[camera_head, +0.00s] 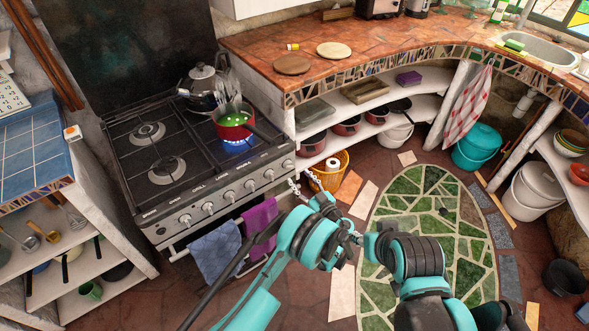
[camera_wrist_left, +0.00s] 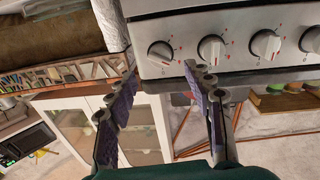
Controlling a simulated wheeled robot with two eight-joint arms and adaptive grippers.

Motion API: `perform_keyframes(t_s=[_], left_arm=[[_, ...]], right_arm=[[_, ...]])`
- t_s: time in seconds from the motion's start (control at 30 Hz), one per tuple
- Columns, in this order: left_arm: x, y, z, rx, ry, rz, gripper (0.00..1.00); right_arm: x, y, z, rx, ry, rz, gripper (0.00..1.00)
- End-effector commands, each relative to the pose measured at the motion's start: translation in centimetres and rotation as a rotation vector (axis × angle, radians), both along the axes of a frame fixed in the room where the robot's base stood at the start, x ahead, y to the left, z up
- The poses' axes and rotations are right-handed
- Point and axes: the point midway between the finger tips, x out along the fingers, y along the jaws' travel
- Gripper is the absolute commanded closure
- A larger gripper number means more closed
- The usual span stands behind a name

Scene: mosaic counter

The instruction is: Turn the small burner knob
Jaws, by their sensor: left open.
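The stove's front panel (camera_head: 215,205) carries a row of several round knobs. The rightmost knob (camera_head: 287,164) also shows in the left wrist view as a grey dial with a pale grip bar (camera_wrist_left: 160,53). A neighbouring knob (camera_wrist_left: 212,49) is beside it. I cannot read which knob is labelled small. My left gripper (camera_head: 304,184) is in front of the panel's right end. In the left wrist view its two fingers (camera_wrist_left: 160,80) are spread and empty, below the rightmost knob and apart from it.
A red pot (camera_head: 233,130) with green contents stands over a blue flame, and a kettle (camera_head: 203,85) is behind it. Towels (camera_head: 217,250) hang on the stove front. A wicker basket (camera_head: 331,170) stands right of the gripper.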

Motion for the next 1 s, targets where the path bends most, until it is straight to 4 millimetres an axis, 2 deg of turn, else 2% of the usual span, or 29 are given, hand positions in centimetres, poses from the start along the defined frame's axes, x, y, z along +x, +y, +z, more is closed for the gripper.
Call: perform_keyframes(t_s=[0.3,0.47,0.7,0.77,0.9,1.0], left_arm=[[4.3,2.7,-0.2,0.001,0.003,0.002,0.48],[5.1,3.2,-0.1,0.001,0.003,0.000,0.48],[5.2,3.2,0.0,0.001,0.003,0.000,0.48],[5.2,3.2,0.0,0.001,0.003,0.000,0.61],[5.2,3.2,0.0,0.001,0.003,0.000,0.98],[5.2,3.2,0.0,0.001,0.003,0.000,0.98]], right_arm=[[0.0,0.0,-1.8,0.000,0.000,0.000,0.60],[0.0,0.0,-2.0,0.000,0.000,0.000,0.60],[0.0,0.0,-1.9,0.000,0.000,0.000,0.60],[0.0,0.0,-1.9,0.000,0.000,0.000,0.60],[0.0,0.0,-1.9,0.000,0.000,0.000,0.60],[0.0,0.0,-1.9,0.000,0.000,0.000,0.60]])
